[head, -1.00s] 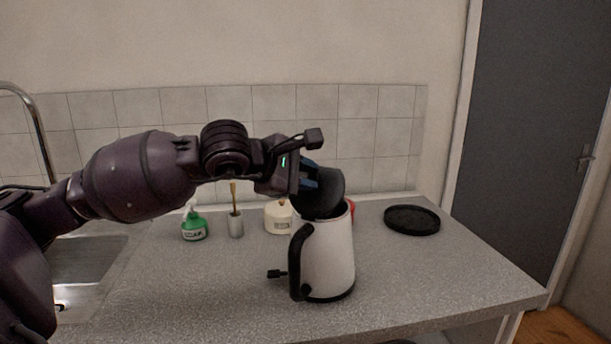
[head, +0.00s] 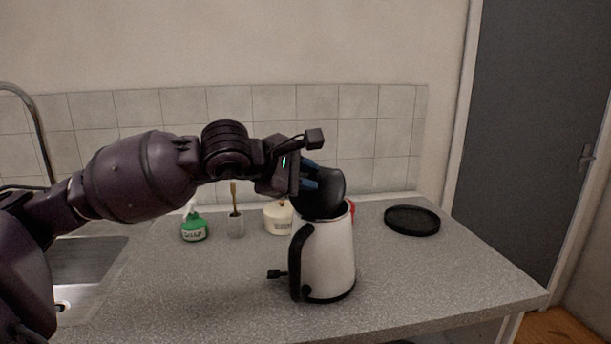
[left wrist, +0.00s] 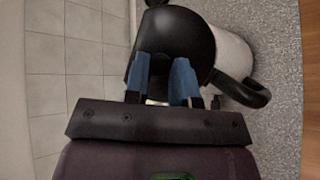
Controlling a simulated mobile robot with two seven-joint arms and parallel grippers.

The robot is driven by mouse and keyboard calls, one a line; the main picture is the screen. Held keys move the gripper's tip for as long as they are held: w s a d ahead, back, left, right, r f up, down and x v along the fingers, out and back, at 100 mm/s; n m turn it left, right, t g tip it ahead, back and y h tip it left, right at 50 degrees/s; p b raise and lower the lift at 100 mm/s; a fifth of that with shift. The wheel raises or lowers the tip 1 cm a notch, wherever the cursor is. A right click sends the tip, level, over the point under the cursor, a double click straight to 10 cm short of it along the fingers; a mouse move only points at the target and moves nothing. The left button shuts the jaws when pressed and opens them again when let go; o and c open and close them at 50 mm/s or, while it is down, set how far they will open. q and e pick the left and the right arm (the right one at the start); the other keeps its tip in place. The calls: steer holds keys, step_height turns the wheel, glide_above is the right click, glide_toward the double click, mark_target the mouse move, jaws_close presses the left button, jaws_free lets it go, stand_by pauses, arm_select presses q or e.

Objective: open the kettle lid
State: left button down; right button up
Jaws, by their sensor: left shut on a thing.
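The white kettle (head: 330,257) with a black handle (head: 300,262) and black base stands upright on the counter. Its black lid (head: 324,193) is raised and tilted steeply above the kettle's rim. My left gripper (head: 310,184) is at the lid's upper left side and is shut on it. In the left wrist view, the blue fingers of my left gripper (left wrist: 161,85) are at the edge of the black lid (left wrist: 172,42), with the white kettle body (left wrist: 232,55) behind. The exact finger contact is partly hidden. My right gripper is not in view.
A round black plate-like base (head: 412,220) lies to the right on the counter (head: 440,272). A green soap bottle (head: 194,226), a grey cup with a brush (head: 236,224) and a cream jar (head: 278,217) stand behind. A red thing is partly hidden behind the kettle. The sink (head: 85,262) is left.

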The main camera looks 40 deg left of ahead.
arm_select(q)
steer(key=shift+f, duration=0.35)
steer(key=c, duration=0.9)
jaws_free()
steer(key=shift+w, duration=0.1)
steer(key=shift+c, duration=0.2)
steer(key=shift+r, duration=0.25)
steer(key=shift+s+a+r, duration=0.1)
steer(key=shift+s+r, duration=0.05)
steer(key=shift+s, duration=0.2)
steer(key=p+v, duration=0.3)
steer(key=v, duration=0.7)
steer(key=shift+p, duration=0.3)
